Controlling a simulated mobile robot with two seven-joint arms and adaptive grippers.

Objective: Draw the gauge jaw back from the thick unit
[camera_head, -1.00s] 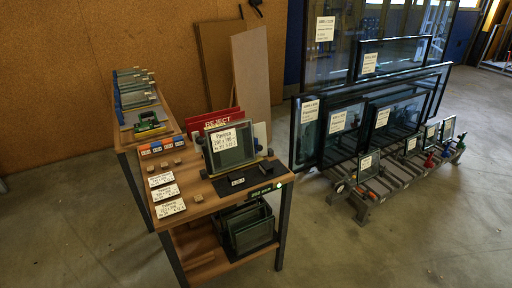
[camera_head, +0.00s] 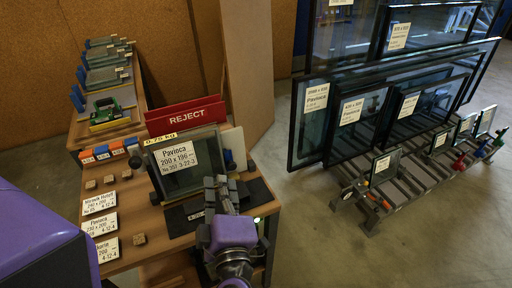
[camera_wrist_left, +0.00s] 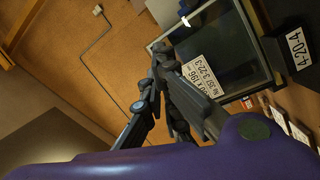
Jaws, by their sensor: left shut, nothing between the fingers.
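The framed glass unit (camera_head: 203,176), with a white Pavioca label, stands tilted back on the wooden table; it also shows in the left wrist view (camera_wrist_left: 238,50). In the left wrist view this block (camera_wrist_left: 283,58) carries a 4-20-4 tag beside the glass edge. I cannot tell for sure which part is the gauge jaw. My left gripper (camera_head: 222,188) is shut and empty, in front of the unit's lower right; its fingers (camera_wrist_left: 163,62) overlap the unit in the wrist view.
A red REJECT board (camera_head: 186,115) stands behind the unit. Label cards (camera_head: 102,224) and small wooden blocks (camera_head: 108,180) lie on the table's left side. A green tool (camera_head: 108,111) lies on the far bench. Large glass panes (camera_head: 370,115) stand on a rack at right.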

